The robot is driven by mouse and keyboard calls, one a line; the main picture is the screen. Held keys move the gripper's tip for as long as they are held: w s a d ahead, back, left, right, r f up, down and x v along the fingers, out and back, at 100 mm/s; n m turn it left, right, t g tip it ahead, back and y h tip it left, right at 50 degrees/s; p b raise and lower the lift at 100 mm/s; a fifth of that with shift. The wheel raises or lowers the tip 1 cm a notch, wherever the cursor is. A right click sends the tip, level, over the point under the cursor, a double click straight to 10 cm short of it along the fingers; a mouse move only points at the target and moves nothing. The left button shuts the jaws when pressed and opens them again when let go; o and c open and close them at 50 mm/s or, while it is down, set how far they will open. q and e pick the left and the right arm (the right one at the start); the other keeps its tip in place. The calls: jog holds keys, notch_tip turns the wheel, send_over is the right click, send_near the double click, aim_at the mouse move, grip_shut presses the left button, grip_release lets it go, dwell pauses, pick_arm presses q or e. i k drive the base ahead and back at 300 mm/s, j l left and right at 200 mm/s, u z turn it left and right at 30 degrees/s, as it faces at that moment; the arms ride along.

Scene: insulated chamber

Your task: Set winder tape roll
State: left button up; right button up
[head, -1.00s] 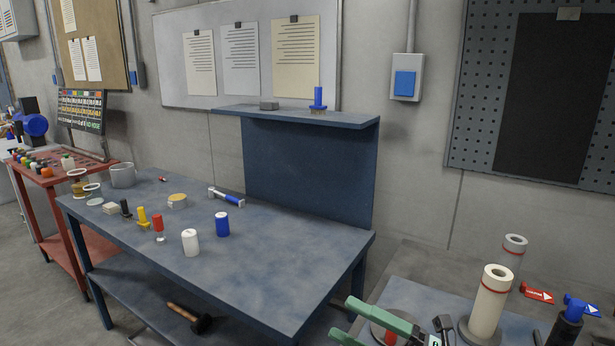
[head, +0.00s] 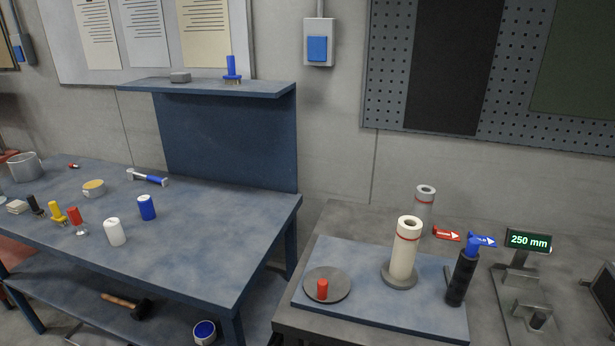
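On a low bench at the right, a blue-grey plate (head: 360,310) carries several upright parts. A cream hollow roll with a red band (head: 404,255) stands on a round grey base. A greyer roll with a red band (head: 424,206) stands behind it. A flat grey disc (head: 342,274) with a red peg (head: 322,289) lies at the left of the plate. A black post with a blue top (head: 464,272) stands at the right. A squat tan-topped roll (head: 93,189) sits on the blue workbench. I cannot tell which part is the tape roll. Neither gripper shows.
The blue workbench (head: 225,225) holds white and blue cylinders, coloured small parts and a metal pot (head: 24,167). A display reading 250 mm (head: 528,240) stands at the far right. Red (head: 446,234) and blue (head: 482,240) arrow flags are near the post. A floor gap separates the benches.

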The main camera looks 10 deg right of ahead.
aim_at(468, 258)
jog(key=z, duration=1.45)
